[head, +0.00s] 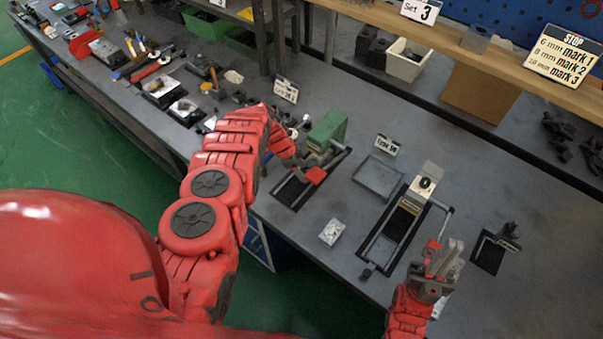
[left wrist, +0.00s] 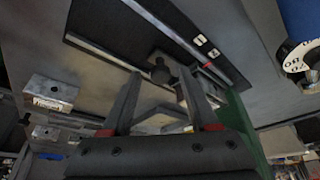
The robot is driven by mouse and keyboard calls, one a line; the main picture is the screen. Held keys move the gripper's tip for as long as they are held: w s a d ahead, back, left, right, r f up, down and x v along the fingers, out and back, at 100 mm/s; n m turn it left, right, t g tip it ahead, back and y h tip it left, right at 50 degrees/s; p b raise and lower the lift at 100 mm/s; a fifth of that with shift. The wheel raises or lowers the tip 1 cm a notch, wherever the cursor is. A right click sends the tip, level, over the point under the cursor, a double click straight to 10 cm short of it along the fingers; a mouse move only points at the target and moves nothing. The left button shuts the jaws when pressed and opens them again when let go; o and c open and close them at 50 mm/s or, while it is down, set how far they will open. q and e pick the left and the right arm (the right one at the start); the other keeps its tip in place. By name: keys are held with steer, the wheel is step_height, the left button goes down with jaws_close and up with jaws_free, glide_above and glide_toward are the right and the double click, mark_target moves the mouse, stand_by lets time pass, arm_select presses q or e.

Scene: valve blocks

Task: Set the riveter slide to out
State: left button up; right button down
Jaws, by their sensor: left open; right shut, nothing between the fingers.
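The riveter is a green block (head: 327,130) at the back of a dark base plate with rails (head: 291,193). Its green side also shows in the left wrist view (left wrist: 242,130). My left gripper (head: 338,160) is open and low over the riveter's rails, beside the green block. In the left wrist view a dark upright knob (left wrist: 160,71), apparently on the slide, appears between my open fingertips (left wrist: 159,76). I cannot tell whether they touch it. Two small pale labels (left wrist: 206,46) lie beside the rail. My right gripper (head: 449,253) is shut and empty.
A railed fixture with a pale block (head: 423,186) stands to the right, beside my right gripper. A grey tray (head: 379,177) and a small metallic block (head: 332,232) lie between the two fixtures. A smaller dark fixture (head: 490,252) sits farther right. Tools crowd the bench's left part.

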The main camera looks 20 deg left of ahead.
arm_select(q)
jaws_close()
stand_by(0.3)
stand_by(1.2)
